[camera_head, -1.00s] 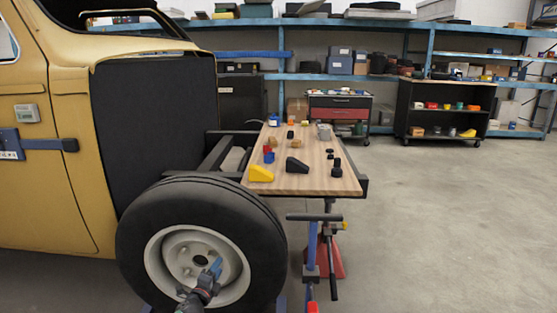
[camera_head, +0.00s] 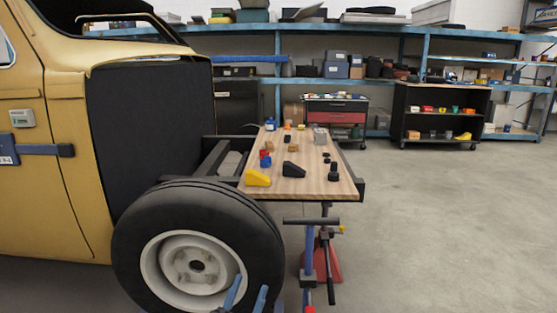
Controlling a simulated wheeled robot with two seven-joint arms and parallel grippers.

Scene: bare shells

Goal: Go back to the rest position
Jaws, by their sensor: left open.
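My left gripper (camera_head: 246,296) shows at the bottom edge of the head view as two blue fingers, apart and with nothing between them. It appears in front of the lower right part of the wheel (camera_head: 178,262), a black tire with a white rim; whether it touches the tire cannot be told. The rest of my left arm is below the picture. My right gripper is not in view.
The yellow truck cab (camera_head: 40,190) stands at left. A wooden worktop (camera_head: 310,186) holds a yellow wedge (camera_head: 258,178), a black wedge (camera_head: 293,170) and small parts. A blue stand with a black crossbar (camera_head: 309,262) stands in front. The floor (camera_head: 450,235) at right is clear.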

